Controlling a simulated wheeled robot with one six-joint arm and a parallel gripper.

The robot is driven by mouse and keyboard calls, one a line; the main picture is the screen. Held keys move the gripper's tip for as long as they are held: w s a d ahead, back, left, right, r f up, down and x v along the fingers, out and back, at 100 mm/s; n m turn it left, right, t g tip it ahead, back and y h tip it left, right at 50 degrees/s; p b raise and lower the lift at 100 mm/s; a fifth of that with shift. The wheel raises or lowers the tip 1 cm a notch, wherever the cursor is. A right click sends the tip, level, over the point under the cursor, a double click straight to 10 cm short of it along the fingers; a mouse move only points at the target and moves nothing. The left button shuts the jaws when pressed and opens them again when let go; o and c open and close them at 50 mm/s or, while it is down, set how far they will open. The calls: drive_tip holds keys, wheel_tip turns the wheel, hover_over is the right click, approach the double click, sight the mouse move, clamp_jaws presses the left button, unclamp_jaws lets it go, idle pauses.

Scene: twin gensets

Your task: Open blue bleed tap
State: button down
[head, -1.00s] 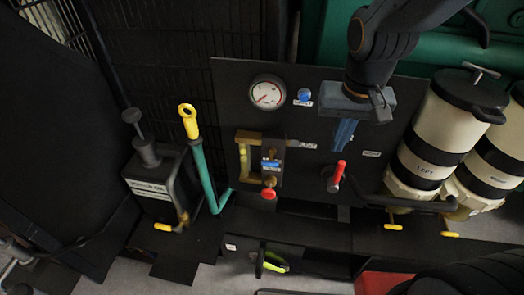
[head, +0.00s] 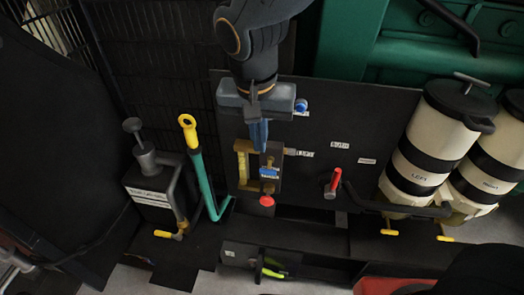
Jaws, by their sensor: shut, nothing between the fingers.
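A blue tap handle (head: 269,172) sits on a small brass valve block on the dark panel (head: 315,125), above a red knob (head: 267,201). A round blue knob (head: 301,105) is higher on the same panel, just right of my gripper. I cannot tell for certain which blue part is the bleed tap. My gripper (head: 259,147) points down with its blue fingers closed and empty. In the picture its tips are just above the brass block and the blue handle; I cannot tell whether they touch.
A brass-framed sight glass (head: 242,160) stands left of the block. A red lever (head: 333,183) is to the right. Cream and black filter canisters (head: 423,150) stand at the right. A yellow-topped green handle (head: 196,160) and an oil can (head: 150,190) are at the left.

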sight(262, 170)
drive_tip(key=f, duration=0.3)
drive_tip(key=w+f, duration=0.1)
drive_tip(key=f, duration=0.2)
drive_tip(key=f+p, duration=0.1)
drive_tip(key=f, duration=0.2)
drive_tip(key=shift+w+d, duration=0.1)
drive_tip(key=shift+w, duration=0.3)
